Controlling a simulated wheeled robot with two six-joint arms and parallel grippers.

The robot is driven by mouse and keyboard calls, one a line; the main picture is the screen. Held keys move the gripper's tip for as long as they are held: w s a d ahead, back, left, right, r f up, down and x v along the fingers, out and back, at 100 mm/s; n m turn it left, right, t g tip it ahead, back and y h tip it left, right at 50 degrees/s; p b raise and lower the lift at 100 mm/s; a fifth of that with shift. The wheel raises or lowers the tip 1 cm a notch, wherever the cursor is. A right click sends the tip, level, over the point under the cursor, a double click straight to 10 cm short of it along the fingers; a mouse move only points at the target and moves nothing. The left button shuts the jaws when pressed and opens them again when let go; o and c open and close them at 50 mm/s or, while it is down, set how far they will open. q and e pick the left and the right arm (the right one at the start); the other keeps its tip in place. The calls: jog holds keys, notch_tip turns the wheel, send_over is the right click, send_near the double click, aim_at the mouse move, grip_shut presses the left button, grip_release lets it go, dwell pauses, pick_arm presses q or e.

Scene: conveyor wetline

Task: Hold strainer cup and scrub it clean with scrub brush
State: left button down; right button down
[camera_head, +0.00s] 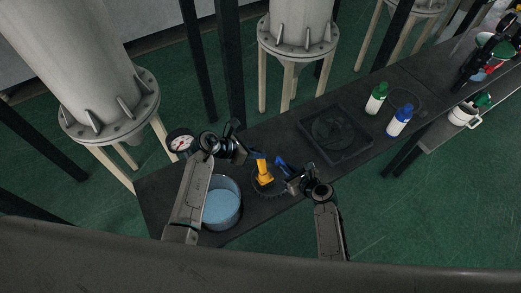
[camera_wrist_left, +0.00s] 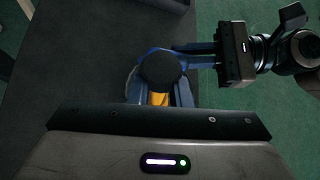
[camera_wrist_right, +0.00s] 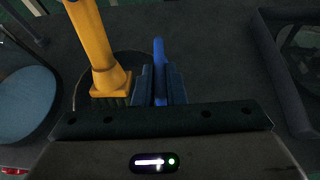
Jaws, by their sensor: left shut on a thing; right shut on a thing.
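The yellow scrub brush (camera_head: 264,174) stands roughly upright, shut in my left gripper (camera_head: 256,156). Its dark rounded top shows in the left wrist view (camera_wrist_left: 160,70). In the right wrist view its yellow handle (camera_wrist_right: 92,38) ends in dark bristles. My right gripper (camera_head: 284,168) is shut on a slim blue piece (camera_wrist_right: 158,50), which seems to be part of the strainer cup. A blue curved edge (camera_wrist_left: 147,53) shows behind the brush top in the left wrist view. The cup's body is mostly hidden, so I cannot tell whether the bristles touch it.
A bucket of blue liquid (camera_head: 238,211) stands left of the brush. A dark round piece (camera_head: 268,192) lies below it. A black square tray (camera_head: 362,153) lies to the right, then a green-capped bottle (camera_head: 374,101) and a blue-capped bottle (camera_head: 397,124). A gauge (camera_head: 181,143) is at the left.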

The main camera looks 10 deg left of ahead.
pick_arm(q)
jog(key=shift+w+d, duration=0.65)
jog(key=shift+d, duration=0.3)
jog(key=shift+r, duration=0.1)
notch_tip(320, 180, up, 12)
jog(key=shift+r, duration=0.25)
dwell(0.6)
pick_arm(e)
jog(key=c, duration=1.6)
grip_release()
jog(key=shift+o, duration=0.2)
